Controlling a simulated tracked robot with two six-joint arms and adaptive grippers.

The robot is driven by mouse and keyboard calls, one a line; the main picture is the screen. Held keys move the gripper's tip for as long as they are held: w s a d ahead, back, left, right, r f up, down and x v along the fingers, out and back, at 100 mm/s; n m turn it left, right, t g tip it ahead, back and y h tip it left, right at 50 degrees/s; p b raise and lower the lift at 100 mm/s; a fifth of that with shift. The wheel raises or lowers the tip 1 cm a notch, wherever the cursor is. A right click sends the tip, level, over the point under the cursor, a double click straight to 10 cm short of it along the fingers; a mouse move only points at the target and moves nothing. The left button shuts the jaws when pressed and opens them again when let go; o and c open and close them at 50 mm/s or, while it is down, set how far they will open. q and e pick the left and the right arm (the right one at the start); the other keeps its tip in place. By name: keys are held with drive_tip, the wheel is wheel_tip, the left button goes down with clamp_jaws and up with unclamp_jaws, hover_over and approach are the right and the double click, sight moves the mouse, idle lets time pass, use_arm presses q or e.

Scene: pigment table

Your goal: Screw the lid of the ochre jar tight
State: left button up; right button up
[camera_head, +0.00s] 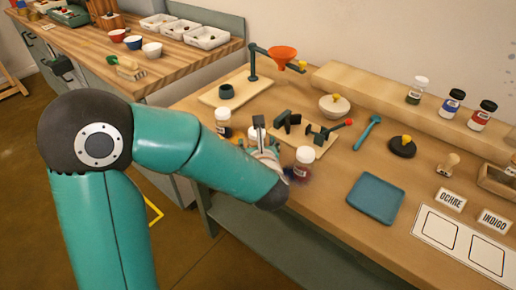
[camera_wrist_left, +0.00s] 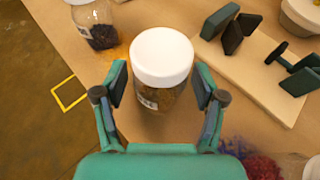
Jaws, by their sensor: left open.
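The ochre jar (camera_wrist_left: 158,98), glass with brownish-yellow contents, stands upright on the table in the left wrist view. Its white lid (camera_wrist_left: 161,55) sits on top; I cannot tell how tight it is. My left gripper (camera_wrist_left: 160,84) is open, with one finger on each side of the jar and small gaps visible. In the head view my left gripper (camera_head: 264,144) reaches down between two other jars, and my arm hides most of the ochre jar. My right gripper is not in view.
A dark-filled jar (camera_head: 223,122) and a red-filled jar (camera_head: 304,165) stand close on either side, with spilled powder nearby. A board with a clamp (camera_head: 290,122) is just behind. A blue tray (camera_head: 375,198) lies to the right. Several jars stand on the back ledge (camera_head: 372,98).

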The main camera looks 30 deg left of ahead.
use_arm(q)
drive_tip(key=shift+s+d+r, duration=0.15)
drive_tip(key=shift+s+d, duration=0.05)
drive_tip(key=v, duration=1.1)
drive_tip(key=shift+s, duration=0.25)
drive_tip(key=shift+r, duration=0.1)
